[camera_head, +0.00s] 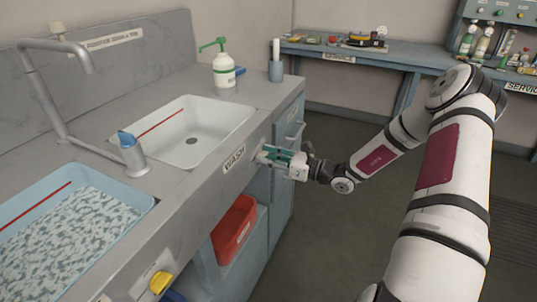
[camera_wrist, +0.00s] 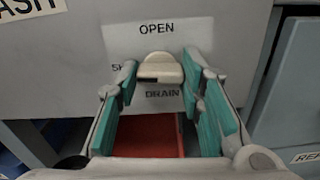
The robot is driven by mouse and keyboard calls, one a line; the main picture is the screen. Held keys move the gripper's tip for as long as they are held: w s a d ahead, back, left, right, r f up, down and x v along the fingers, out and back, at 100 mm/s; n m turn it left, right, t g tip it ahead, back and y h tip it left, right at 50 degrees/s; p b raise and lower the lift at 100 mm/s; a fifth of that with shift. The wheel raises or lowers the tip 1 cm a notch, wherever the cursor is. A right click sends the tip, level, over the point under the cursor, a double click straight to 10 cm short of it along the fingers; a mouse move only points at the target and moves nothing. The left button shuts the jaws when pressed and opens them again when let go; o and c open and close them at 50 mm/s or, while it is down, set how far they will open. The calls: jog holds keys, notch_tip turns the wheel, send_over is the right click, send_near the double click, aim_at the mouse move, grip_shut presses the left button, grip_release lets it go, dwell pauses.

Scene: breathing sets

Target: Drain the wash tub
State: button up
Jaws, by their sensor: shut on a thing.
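The wash tub (camera_head: 203,128) is a white basin in the grey counter with a dark round drain in its floor and a red line on its wall; I cannot tell whether clear water stands in it. The WASH label (camera_head: 234,160) is on the counter front below it. My gripper (camera_head: 282,157) is at that front, right of the label. In the wrist view my gripper (camera_wrist: 160,85) has its teal fingers on both sides of a cream drain knob (camera_wrist: 160,67), shut on it. OPEN is printed above the knob, DRAIN below, and a partly hidden word at left.
A second tub (camera_head: 75,225) with speckled blue-white contents is at left, with a yellow knob (camera_head: 160,282) on the front below. A grey faucet (camera_head: 60,95) and a soap pump bottle (camera_head: 223,70) stand on the counter. A red bin (camera_head: 233,230) sits on the shelf underneath.

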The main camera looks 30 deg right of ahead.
jog(key=shift+n, duration=0.6)
jog(key=o, duration=1.2)
jog(key=shift+c, duration=0.2)
jog(key=v, duration=1.2)
